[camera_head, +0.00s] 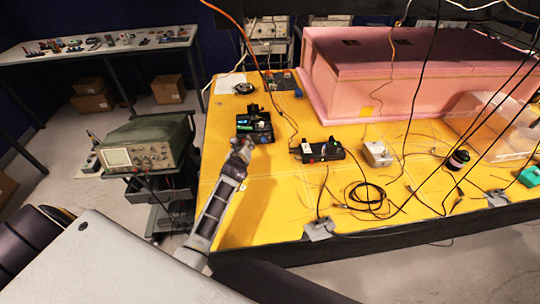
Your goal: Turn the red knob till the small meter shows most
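A black instrument (262,132) with small lit green and blue displays stands at the left edge of the yellow table. A second black box (332,152) with a small red spot and a green part stands to the right. I cannot make out for certain the red knob or the meter's reading.
A pink foam enclosure (400,75) fills the back of the yellow table (265,205). Loose black cables (368,197) and a small metal box (377,154) lie at the right, with cables hanging above. An oscilloscope (135,158) stands on a cart at left.

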